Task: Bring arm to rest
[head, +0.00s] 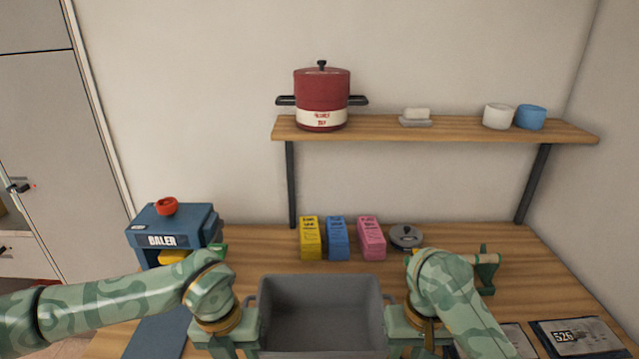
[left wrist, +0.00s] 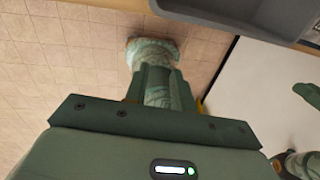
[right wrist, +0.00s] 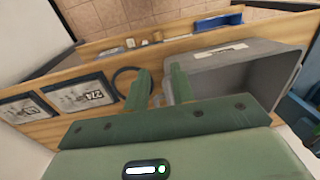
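In the head view my left gripper (head: 236,348) hangs below its wrist, just left of the grey bin (head: 320,282). The left wrist view shows its two fingers (left wrist: 160,88) apart, with nothing held between them and part of my own body behind. My right gripper (head: 405,342) is at the bin's right side in the head view, close to its handle. The right wrist view shows its two fingers (right wrist: 160,88) apart, with the bin (right wrist: 235,58) beside them. Whether a finger touches the handle is not clear. The bin looks empty.
A blue baler (head: 170,228) stands left of the bin. Yellow (head: 311,238), blue (head: 338,238) and pink (head: 371,238) boxes and a grey lid (head: 405,236) are behind it. A shelf (head: 450,128) holds a red pot (head: 322,95). A numbered plate (head: 578,337) lies front right.

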